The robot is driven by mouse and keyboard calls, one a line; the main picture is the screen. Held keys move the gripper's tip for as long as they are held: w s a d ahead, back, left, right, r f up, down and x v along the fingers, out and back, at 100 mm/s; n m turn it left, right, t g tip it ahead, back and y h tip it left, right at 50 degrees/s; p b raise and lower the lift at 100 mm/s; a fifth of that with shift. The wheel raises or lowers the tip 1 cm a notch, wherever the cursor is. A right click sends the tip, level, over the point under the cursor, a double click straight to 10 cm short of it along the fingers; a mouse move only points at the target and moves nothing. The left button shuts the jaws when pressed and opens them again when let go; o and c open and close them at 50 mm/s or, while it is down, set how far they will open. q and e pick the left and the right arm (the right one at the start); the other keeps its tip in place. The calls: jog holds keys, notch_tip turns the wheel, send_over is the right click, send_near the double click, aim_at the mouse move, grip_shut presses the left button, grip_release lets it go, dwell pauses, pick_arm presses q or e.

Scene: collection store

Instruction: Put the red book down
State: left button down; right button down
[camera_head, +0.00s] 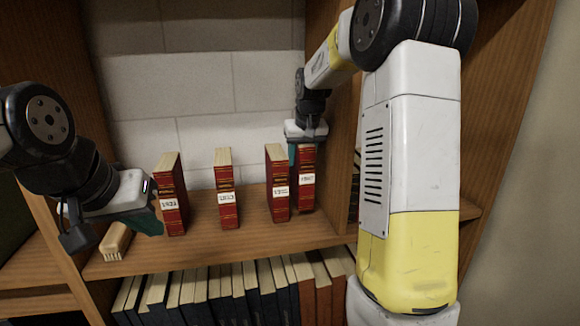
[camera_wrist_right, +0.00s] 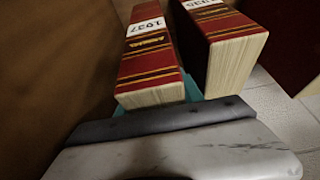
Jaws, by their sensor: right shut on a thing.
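Several red books with gold bands and white labels stand upright in a spaced row on the wooden shelf (camera_head: 250,240) in the head view. My right gripper (camera_head: 304,148) is shut from above on the rightmost red book (camera_head: 307,185). That book (camera_wrist_right: 148,60) is upright between the teal fingers in the right wrist view; its base is at or very near the shelf. The neighbouring red book (camera_head: 277,190) is close on its left, with a teal finger in the gap. My left gripper (camera_head: 145,218) is left of the leftmost red book (camera_head: 170,200); its finger opening is hidden.
A second red book (camera_head: 226,190) stands apart, with gaps on both sides. A wooden upright (camera_head: 335,130) bounds the right. Dark books (camera_head: 220,295) fill the shelf below.

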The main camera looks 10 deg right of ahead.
jog(key=x, duration=0.2)
jog(key=shift+s+f, duration=0.15)
jog(key=shift+f, duration=0.45)
jog(key=c, duration=1)
grip_release()
jog(key=shift+c, duration=0.2)
